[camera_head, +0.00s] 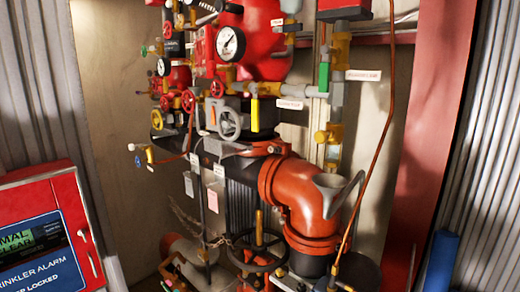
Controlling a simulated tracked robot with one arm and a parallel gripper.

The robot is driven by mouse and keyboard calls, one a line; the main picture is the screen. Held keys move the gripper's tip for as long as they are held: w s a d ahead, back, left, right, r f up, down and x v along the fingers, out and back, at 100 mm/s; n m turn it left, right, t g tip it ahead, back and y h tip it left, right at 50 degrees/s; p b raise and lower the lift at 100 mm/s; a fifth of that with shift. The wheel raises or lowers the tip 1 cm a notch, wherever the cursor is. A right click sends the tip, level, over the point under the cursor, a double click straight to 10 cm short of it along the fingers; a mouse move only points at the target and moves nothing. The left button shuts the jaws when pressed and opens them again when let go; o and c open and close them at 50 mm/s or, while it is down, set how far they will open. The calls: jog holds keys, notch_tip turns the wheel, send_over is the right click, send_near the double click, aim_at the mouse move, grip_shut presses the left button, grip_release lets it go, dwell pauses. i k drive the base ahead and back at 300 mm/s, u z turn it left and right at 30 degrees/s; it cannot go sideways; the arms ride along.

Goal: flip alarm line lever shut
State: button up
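A yellow lever (255,114) hangs straight down from a horizontal brass pipe, across the line of the pipe. A small white tag (289,104) sits just right of it. A green lever (323,76) stands upright on a second valve, to the upper right. A white tag (363,75) is right of the green lever. The tags' print is too small to read surely, so I cannot tell which lever is the alarm line's. My gripper is not in view.
A red sprinkler alarm box (40,230) stands at the lower left. Gauges (230,43), red handwheels and a grey handwheel (230,123) crowd the left of the pipework. A large orange elbow (295,190) and a copper line (388,110) lie below and right.

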aim_at(324, 66)
jog(key=i, duration=0.9)
jog(key=u, duration=0.05)
